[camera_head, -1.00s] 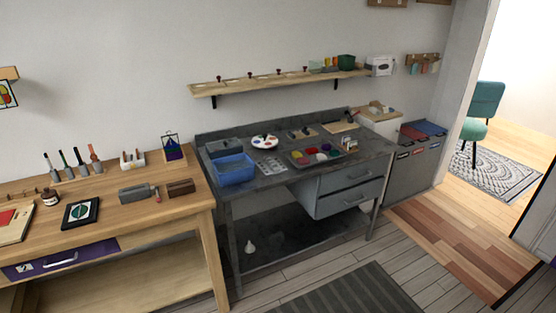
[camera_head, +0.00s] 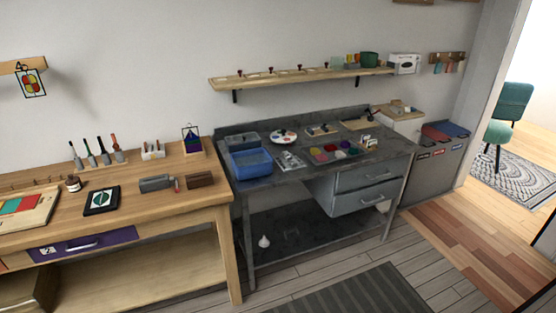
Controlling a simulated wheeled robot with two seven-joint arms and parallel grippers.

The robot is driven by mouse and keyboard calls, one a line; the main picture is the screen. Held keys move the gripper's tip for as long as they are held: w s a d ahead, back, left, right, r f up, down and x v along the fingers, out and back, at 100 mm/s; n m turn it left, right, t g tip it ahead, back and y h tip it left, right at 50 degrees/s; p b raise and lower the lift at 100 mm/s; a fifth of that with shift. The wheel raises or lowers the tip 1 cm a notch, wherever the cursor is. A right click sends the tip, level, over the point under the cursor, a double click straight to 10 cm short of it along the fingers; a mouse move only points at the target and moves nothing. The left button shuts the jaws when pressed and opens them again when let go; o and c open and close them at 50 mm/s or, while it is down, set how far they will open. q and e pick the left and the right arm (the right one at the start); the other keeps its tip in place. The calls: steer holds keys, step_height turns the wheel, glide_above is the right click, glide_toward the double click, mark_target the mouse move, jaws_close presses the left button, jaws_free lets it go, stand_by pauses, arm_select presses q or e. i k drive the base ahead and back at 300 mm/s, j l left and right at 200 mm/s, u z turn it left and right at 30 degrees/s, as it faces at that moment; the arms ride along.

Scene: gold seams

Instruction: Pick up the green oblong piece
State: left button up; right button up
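Neither of my grippers is in view. I cannot tell for sure which thing is the green oblong piece. A dark square board (camera_head: 101,200) on the wooden table shows a small green shape in its pale middle, too small to make out. A flat pale board (camera_head: 24,220) at the left edge of the same table carries red and green patches and is cut off by the picture's edge. A tray of coloured heaps (camera_head: 333,152) lies on the grey workbench.
The wooden table (camera_head: 150,205) stands left of the grey workbench (camera_head: 290,180). A blue bin (camera_head: 251,163) sits on the workbench's left end. A tool rack (camera_head: 98,158) stands at the table's back. A striped mat (camera_head: 350,290) lies on open floor in front.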

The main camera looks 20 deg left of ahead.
mark_target(370, 142)
steer(key=i+l+u, duration=0.1)
steer(key=i+l, duration=0.15)
steer(key=i, duration=0.25)
steer(key=i+l+u, duration=0.15)
steer(key=i+l, duration=0.15)
steer(key=i, duration=0.15)
